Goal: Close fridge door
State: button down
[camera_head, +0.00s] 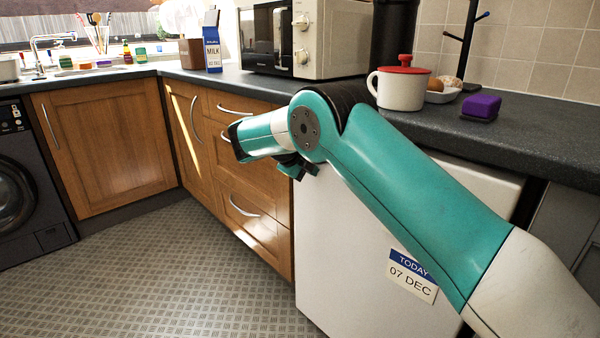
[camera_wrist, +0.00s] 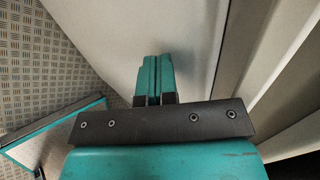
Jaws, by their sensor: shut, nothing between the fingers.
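The white fridge (camera_head: 340,250) stands under the worktop in the head view, its front carrying a "TODAY 07 DEC" note (camera_head: 412,277). A dark gap shows at its upper right edge; how far the door stands open I cannot tell. My arm crosses in front and hides part of it. My gripper (camera_wrist: 153,80) is shut and empty in the wrist view, its fingers together over a pale panel (camera_wrist: 110,35), seemingly part of the fridge. Whether the fingertips touch the panel is unclear. In the head view the fingers are not clearly visible.
Wooden drawers (camera_head: 245,205) adjoin the fridge on the left, with a washing machine (camera_head: 25,185) farther left. A red-lidded white pot (camera_head: 402,90), purple sponge (camera_head: 481,107) and microwave (camera_head: 315,40) stand on the worktop (camera_head: 540,150). The patterned floor (camera_head: 170,290) is clear.

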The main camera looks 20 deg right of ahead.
jog(key=shift+w+d+r, duration=0.1)
jog(key=shift+w+d, duration=0.1)
jog(key=shift+d, duration=0.5)
jog(key=s+a+r+p, duration=0.1)
jog(key=s+a+r, duration=0.1)
jog(key=a, duration=0.4)
jog(key=s+a+r, duration=0.2)
jog(key=a+r, duration=0.3)
jog(key=a, duration=0.1)
jog(key=shift+p, duration=0.35)
